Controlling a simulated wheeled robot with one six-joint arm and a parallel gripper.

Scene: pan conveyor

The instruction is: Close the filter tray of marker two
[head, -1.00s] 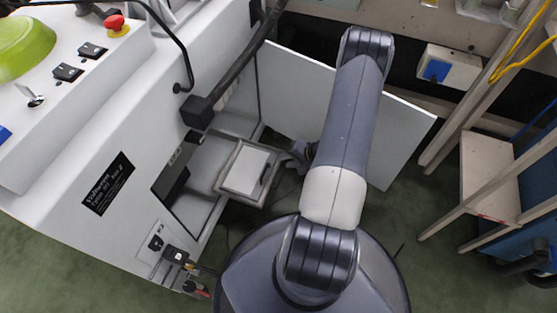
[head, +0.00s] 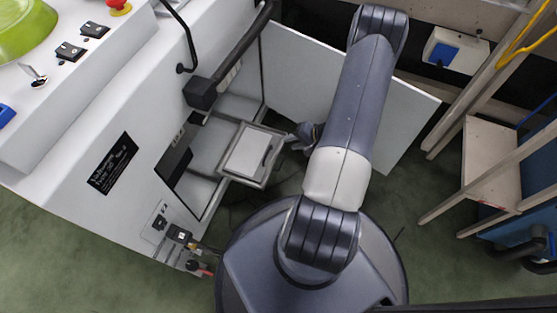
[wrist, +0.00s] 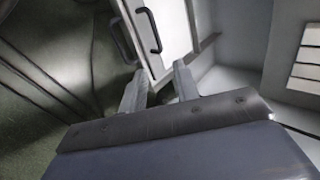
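The filter tray (head: 277,166) is a shallow grey-framed tray with a white panel and a dark handle. In the head view it sticks out of the open compartment in the white machine. It also shows at the top of the wrist view (wrist: 172,25), with a black handle on its white face. My gripper (head: 300,137) is at the tray's outer right end. In the wrist view my gripper (wrist: 158,86) is open, its two fingers apart near the tray's frame edge. I cannot tell whether they touch it. No marker number is readable.
A white door panel (head: 340,80) stands open behind my arm. A dark bar (head: 230,60) runs above the compartment. Switches and red-tipped fittings (head: 200,268) sit low on the machine. A wooden frame (head: 490,165) stands at right. Green floor lies between.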

